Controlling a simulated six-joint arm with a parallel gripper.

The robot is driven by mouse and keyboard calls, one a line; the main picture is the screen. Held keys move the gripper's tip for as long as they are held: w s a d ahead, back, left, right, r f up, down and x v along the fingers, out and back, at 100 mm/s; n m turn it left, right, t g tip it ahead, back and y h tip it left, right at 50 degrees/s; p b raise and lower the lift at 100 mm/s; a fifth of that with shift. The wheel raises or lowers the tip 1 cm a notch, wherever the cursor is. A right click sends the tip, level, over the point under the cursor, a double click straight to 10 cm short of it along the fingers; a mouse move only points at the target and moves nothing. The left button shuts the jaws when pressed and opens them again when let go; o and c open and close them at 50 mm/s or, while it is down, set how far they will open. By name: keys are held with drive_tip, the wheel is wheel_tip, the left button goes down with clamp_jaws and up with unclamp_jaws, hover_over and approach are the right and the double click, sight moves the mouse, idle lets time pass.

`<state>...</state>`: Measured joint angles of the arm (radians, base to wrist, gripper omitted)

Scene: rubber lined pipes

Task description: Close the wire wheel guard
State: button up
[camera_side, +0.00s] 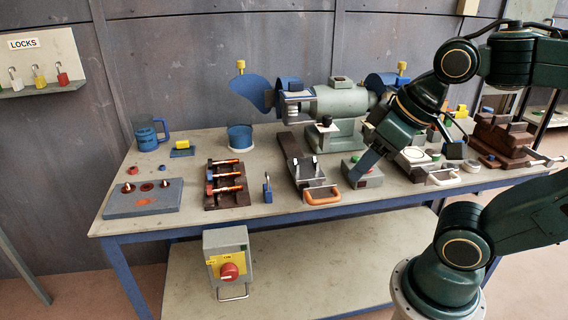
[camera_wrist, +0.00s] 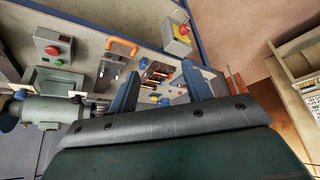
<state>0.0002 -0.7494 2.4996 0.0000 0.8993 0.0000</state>
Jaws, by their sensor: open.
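A grey-green bench grinder (camera_side: 340,103) stands at the back of the bench; its body also shows at the left of the wrist view (camera_wrist: 50,110). At its left end a blue guard (camera_side: 254,92) with a yellow knob (camera_side: 240,66) is swung out to the left. A second blue guard (camera_side: 379,82) with a yellow knob (camera_side: 402,66) is at the right end, partly behind my arm. I cannot tell for sure which one covers the wire wheel. My gripper (camera_side: 362,168) is open and empty, in front of the grinder and apart from both guards; its blue fingers show in the wrist view (camera_wrist: 160,88).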

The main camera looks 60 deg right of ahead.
drive_tip(key=w+d+r+m+t+h, duration=0.1)
drive_tip(key=w+d+r+m+t, duration=0.2)
drive_tip(key=w, duration=0.6)
drive_tip(key=w+d+r+h, duration=0.2)
drive_tip(key=w+d, duration=0.3)
drive_tip(key=w, duration=0.5)
drive_tip(key=w+d+r+m+t+h, duration=0.1)
drive_tip(key=w+d+r+m+t, duration=0.2)
drive_tip(key=w, duration=0.6)
drive_tip(key=m+t+h, duration=0.1)
drive_tip(key=t+h, duration=0.2)
drive_tip(key=h, duration=0.4)
approach(242, 64)
drive_tip(key=v, duration=0.2)
drive_tip(key=shift+s+a+r, duration=0.1)
drive_tip(key=shift+x, duration=6.7)
drive_tip(key=shift+c, duration=0.5)
